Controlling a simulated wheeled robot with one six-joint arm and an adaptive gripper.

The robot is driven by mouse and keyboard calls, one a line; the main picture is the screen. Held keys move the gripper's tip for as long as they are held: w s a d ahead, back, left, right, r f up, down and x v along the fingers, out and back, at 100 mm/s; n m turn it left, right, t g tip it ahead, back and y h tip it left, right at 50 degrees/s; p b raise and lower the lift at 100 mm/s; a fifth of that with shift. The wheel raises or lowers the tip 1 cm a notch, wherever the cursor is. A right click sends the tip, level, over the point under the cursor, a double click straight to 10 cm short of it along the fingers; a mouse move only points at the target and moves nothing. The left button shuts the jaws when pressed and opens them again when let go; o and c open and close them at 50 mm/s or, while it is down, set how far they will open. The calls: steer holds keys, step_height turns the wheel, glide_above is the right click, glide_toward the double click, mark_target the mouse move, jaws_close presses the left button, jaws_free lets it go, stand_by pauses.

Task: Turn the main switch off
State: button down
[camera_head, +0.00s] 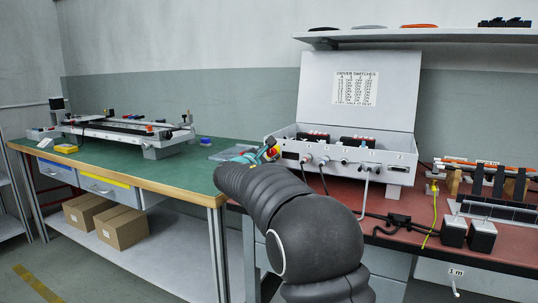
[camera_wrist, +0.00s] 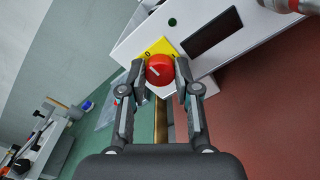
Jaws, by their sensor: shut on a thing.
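The main switch is a round red knob (camera_wrist: 159,69) with a pale pointer mark, on a yellow plate (camera_wrist: 160,48) on the white front panel of the control box (camera_head: 340,155). My gripper (camera_wrist: 160,78) has one finger on each side of the red knob and is shut on it. In the wrist view the pale mark on the knob lies at a slant. In the head view my arm hides much of the gripper, at the left end of the box front; only a little red and yellow shows there.
The box's lid (camera_head: 357,90) stands open with a printed DRIVER SWITCHES sheet (camera_head: 355,88). Cables and connectors stick out of its front to the right of my gripper. A green table (camera_head: 190,153) with a gantry (camera_head: 125,130) is at left; a red-brown bench (camera_head: 480,248) carries the box.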

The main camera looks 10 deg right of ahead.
steer(key=c, duration=0.8)
jaws_free()
steer(key=shift+c, duration=0.2)
steer(key=shift+s+a, duration=0.1)
steer(key=v, duration=1.1)
steer(key=shift+s+a, duration=0.2)
steer(key=shift+s, duration=0.15)
